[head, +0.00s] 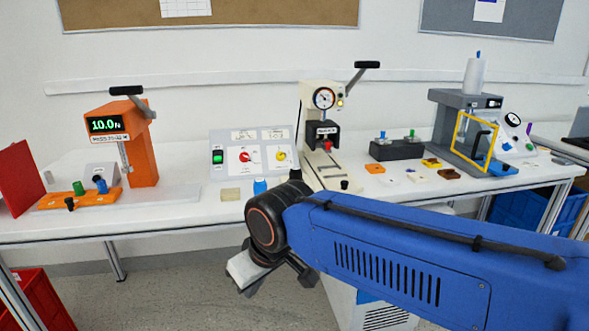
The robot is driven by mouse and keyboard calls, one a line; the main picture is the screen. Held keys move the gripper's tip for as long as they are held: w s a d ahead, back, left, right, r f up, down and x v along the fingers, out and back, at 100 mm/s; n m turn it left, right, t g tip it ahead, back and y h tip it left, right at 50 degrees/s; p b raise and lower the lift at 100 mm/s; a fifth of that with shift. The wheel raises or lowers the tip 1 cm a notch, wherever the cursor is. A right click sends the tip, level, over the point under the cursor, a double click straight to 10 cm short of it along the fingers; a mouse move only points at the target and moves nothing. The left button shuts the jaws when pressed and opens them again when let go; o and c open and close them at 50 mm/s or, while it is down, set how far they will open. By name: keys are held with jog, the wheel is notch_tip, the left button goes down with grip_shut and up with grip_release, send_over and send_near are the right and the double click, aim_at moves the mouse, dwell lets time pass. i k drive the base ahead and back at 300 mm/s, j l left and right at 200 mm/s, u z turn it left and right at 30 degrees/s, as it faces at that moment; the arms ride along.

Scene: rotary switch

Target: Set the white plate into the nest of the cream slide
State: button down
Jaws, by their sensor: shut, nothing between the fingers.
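The cream press (315,95) stands at the middle of the bench. A cream slide (328,175) with dark lines extends from its foot toward the front; its nest is too small to make out. Small pale plates lie on the bench to its right, one (389,180) and another (415,177); I cannot tell which is the white plate. My gripper (250,286) hangs in front of the bench, below its front edge, at the end of my blue arm. It is shut and empty, apart from plate and slide. My arm hides part of the bench front.
An orange press (142,150) with an orange slide stands at left. A switch panel (250,155) is left of the cream press. A dark block (396,150), small coloured parts and a grey press (465,115) with a yellow frame stand at right.

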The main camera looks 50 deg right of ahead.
aim_at(334, 178)
jog(key=k+l+z, duration=0.15)
jog(key=z, duration=1.5)
